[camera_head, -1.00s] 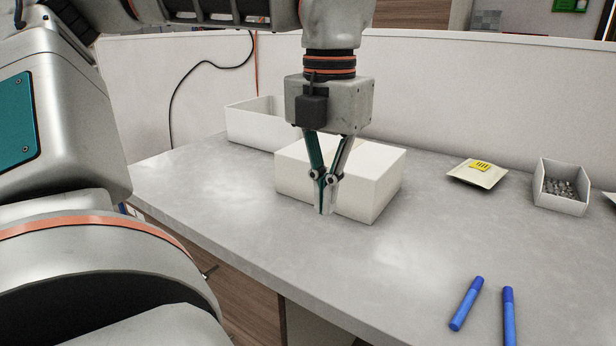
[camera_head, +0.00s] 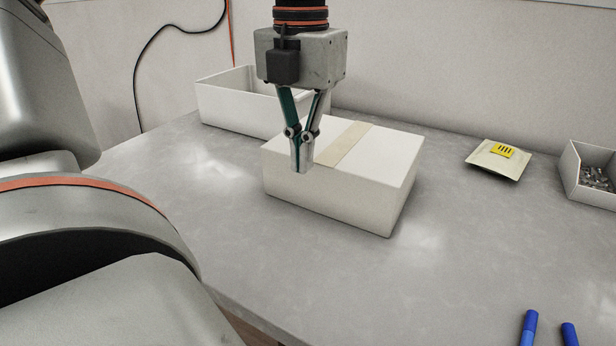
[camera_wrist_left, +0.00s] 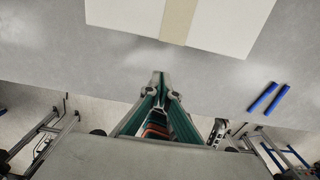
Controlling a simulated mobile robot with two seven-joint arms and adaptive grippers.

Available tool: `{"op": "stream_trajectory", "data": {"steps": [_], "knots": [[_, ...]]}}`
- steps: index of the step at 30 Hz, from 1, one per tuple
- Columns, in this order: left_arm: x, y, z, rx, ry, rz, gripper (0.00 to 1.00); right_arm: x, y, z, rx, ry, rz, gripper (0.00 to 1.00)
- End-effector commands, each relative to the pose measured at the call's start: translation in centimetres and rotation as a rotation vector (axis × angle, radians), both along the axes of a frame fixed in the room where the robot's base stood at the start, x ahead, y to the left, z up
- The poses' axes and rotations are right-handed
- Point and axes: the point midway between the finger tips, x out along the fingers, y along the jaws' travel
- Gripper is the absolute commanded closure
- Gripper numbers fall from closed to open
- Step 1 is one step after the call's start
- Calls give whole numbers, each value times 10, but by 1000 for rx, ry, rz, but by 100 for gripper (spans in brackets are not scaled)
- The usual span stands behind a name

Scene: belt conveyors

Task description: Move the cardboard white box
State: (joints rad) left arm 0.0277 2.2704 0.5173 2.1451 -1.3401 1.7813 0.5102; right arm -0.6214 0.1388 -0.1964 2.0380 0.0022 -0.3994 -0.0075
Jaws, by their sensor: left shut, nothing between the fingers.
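The white cardboard box (camera_head: 385,160) is closed, with a beige tape strip across its top, and sits on the grey table. In the left wrist view the box (camera_wrist_left: 225,22) shows at the top, beyond the fingertips. My left gripper (camera_head: 301,168) is shut and empty, pointing down in front of the box's near left part and hiding a bit of it. In the left wrist view its fingertips (camera_wrist_left: 159,76) are together over bare table, apart from the box in that picture. My right gripper is not in view.
An open white bin (camera_head: 230,98) stands behind the box at the left. A packet with a yellow label (camera_head: 497,158) and a small bin of metal parts (camera_head: 590,180) lie to the right. Blue markers (camera_head: 528,328) lie at the front right.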

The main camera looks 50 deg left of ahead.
Motion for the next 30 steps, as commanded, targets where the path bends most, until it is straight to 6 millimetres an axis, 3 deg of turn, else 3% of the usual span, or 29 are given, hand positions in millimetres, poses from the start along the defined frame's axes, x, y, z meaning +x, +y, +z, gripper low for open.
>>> {"op": "stream_trajectory", "data": {"steps": [5,18,24,30], "knots": [[0,0,-20,-3,5,-2,100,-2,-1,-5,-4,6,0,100],[-1,0,-105,-2,7,-3,100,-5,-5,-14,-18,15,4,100],[28,9,-99,0,1,2,100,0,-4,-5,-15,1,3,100],[37,12,-99,-1,2,0,100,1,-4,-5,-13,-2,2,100]]}}
